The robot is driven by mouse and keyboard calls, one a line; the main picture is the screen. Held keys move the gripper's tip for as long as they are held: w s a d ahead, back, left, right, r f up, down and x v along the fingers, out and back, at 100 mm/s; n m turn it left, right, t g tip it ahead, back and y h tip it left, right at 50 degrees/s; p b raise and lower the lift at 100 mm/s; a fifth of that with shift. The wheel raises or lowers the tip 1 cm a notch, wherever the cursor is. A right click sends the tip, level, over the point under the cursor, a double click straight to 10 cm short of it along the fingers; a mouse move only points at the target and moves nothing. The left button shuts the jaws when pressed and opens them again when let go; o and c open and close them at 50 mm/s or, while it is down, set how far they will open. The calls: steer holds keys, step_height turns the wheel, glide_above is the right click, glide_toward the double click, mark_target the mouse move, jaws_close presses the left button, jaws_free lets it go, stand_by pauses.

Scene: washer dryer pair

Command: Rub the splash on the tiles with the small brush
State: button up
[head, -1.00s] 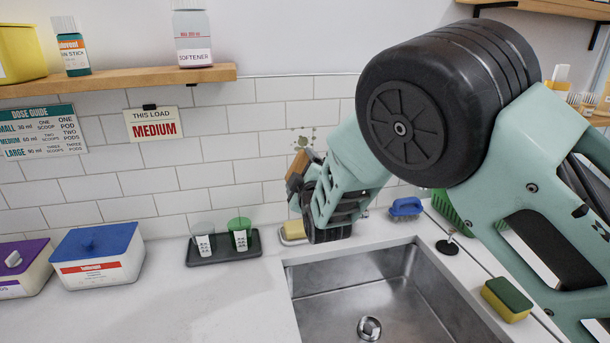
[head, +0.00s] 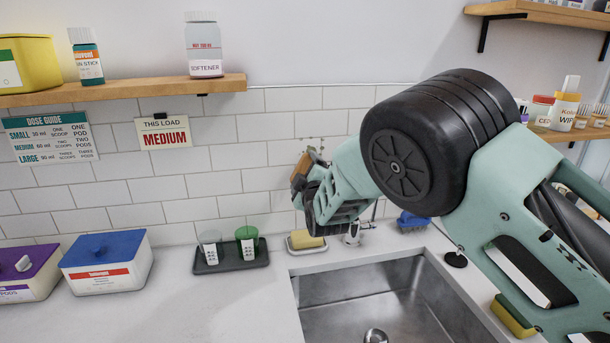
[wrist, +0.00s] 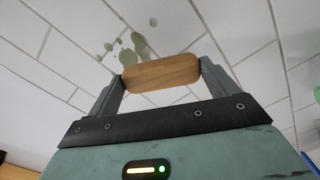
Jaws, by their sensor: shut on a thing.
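The small brush shows as a wooden block (wrist: 160,73) in the wrist view, held crosswise between the two fingers of my gripper (wrist: 162,86). Its bristles are hidden. In the head view the brush (head: 301,167) is a brown piece at the far end of my gripper (head: 305,180), close to the tiled wall. The splash (wrist: 125,50) is a group of grey-green blots on the white tiles, just beyond the brush and a little left in the wrist view. In the head view my gripper and the brush hide most of it. I cannot tell whether the brush touches the tiles.
A steel sink (head: 385,300) lies below my arm. A yellow sponge (head: 305,240) in a dish, a blue brush (head: 412,221) and a tray (head: 230,260) with two cups stand along the wall. A shelf (head: 130,92) hangs upper left. The counter's left front is clear.

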steer(key=shift+b+x, duration=0.45)
steer(key=shift+x, duration=0.55)
steer(key=shift+d, duration=0.15)
